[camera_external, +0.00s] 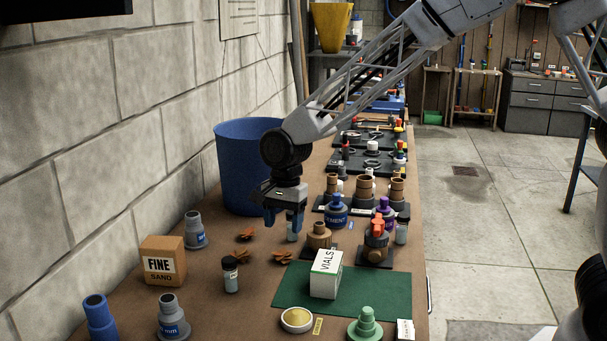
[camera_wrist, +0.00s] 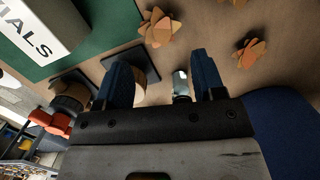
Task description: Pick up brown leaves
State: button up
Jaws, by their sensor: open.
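One leaf cluster (camera_external: 245,234) is near the blue bin, and the other leaf cluster (camera_external: 283,256) is closer to the green mat. In the wrist view they show as a leaf cluster (camera_wrist: 251,52) at the right and a leaf cluster (camera_wrist: 158,27) at the top middle. My gripper (camera_external: 283,228) hangs pointing down above the bench, just behind and right of the leaves. Its two blue fingers (camera_wrist: 162,75) are apart, with no leaf between them. The leaves lie beyond the fingertips in the wrist view.
A blue bin (camera_external: 230,165) stands behind, by the wall. A "FINE SAND" box (camera_external: 163,262), a dark-capped vial (camera_external: 230,275) and a grey fitting (camera_external: 194,230) surround the leaves. A white VIALS box (camera_external: 326,274) stands on a green mat (camera_external: 384,293). Brown fittings (camera_external: 318,237) stand right of the gripper.

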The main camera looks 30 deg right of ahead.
aim_at(283, 254)
jog(key=shift+s+a+f, duration=0.1)
jog(key=shift+a+f, duration=0.05)
jog(key=shift+f, duration=1.1)
jog(key=shift+s+a+f, duration=0.1)
jog(key=shift+f, duration=1.2)
jog(key=shift+s+a+f, duration=0.1)
jog(key=shift+f, duration=1.2)
jog(key=c, duration=1.1)
jog(key=shift+o, duration=0.2)
